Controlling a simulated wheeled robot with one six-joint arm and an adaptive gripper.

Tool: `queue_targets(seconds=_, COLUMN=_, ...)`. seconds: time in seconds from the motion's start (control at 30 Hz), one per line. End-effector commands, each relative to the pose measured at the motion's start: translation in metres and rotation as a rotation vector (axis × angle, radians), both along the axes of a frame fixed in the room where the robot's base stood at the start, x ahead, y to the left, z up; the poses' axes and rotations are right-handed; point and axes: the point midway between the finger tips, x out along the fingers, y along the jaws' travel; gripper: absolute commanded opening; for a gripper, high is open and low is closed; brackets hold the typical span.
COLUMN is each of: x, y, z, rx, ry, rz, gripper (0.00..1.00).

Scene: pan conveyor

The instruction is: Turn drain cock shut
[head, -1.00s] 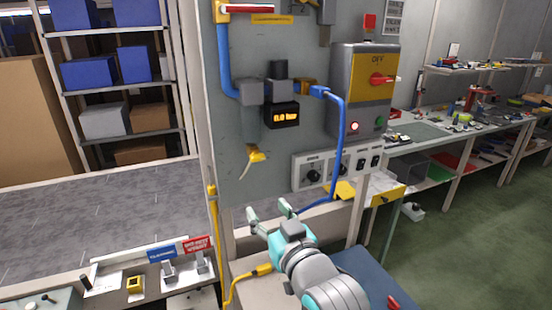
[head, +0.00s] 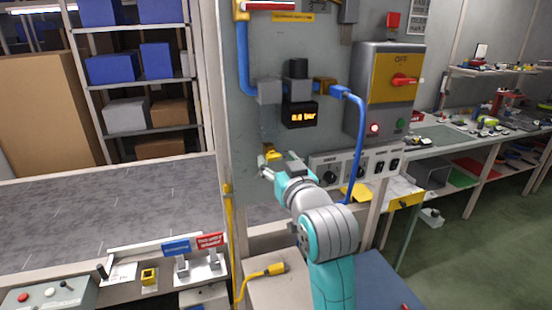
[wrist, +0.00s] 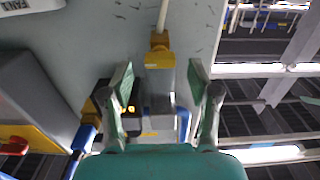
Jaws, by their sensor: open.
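The yellow drain cock (head: 271,153) sits low on the grey panel, under the air unit with the orange pressure display (head: 300,115) that appears to read 0.0 bar. My gripper (head: 266,168) is right at the cock in the head view and hides part of it. In the wrist view the cock (wrist: 158,58) shows between the two spread fingers of my gripper (wrist: 160,80), with a clear gap on both sides. A pale tube (wrist: 163,15) runs from it toward the top of the picture. My gripper is open and holds nothing.
A blue hose (head: 358,150) loops down right of the air unit. The grey switch box (head: 388,90) with a red knob and the white socket strip (head: 360,165) are close on the right. A yellow cable (head: 230,240) hangs at the panel's left edge.

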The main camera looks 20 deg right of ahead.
Motion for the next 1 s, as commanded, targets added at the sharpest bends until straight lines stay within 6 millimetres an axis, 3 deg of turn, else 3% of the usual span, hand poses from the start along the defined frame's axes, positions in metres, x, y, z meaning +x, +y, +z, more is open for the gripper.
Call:
queue_targets(seconds=0.2, x=0.018, y=0.000, z=0.000, rx=0.000, ry=0.000, rz=0.000, gripper=0.60)
queue_targets(seconds=0.53, x=0.021, y=0.000, z=0.000, rx=0.000, ry=0.000, rz=0.000, gripper=0.60)
queue_targets(seconds=0.77, x=0.020, y=0.000, z=0.000, rx=0.000, ry=0.000, rz=0.000, gripper=0.03)
queue_targets(seconds=1.0, x=0.020, y=0.000, z=0.000, rx=-0.010, ry=0.000, rz=0.000, gripper=0.00)
